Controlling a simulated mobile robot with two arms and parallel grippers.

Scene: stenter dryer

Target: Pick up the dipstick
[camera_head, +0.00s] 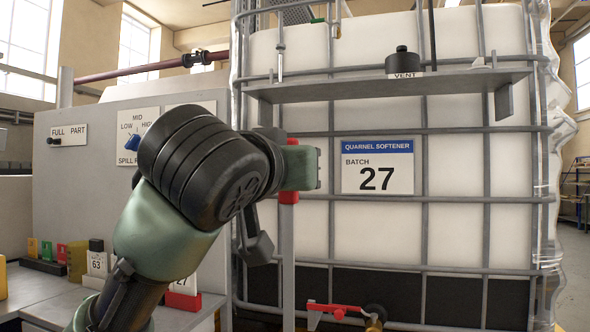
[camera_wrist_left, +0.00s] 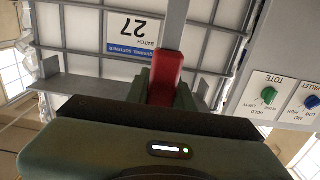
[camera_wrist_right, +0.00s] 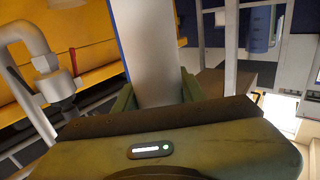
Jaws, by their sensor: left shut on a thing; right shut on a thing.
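My left gripper (camera_head: 305,167) is shut on a red grip (camera_wrist_left: 167,72) on a grey flat bar (camera_wrist_left: 172,25). The bar (camera_head: 288,265) runs down in front of the caged white tank in the head view. I cannot tell whether this bar is the dipstick. A thin dark rod (camera_head: 433,35) rises above the tank shelf, right of the black vent cap. My right gripper (camera_wrist_right: 155,88) is outside the head view. It is shut on a pale flat panel (camera_wrist_right: 147,50) with a blue edge. The panel's far end is cut off.
The tank (camera_head: 470,215) fills the middle and right, with a shelf (camera_head: 390,85) and the vent cap (camera_head: 404,62) at its top. A red-handled valve (camera_head: 337,312) sits low. A grey cabinet (camera_head: 80,190) and a bench with numbered cards (camera_head: 97,263) stand at left.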

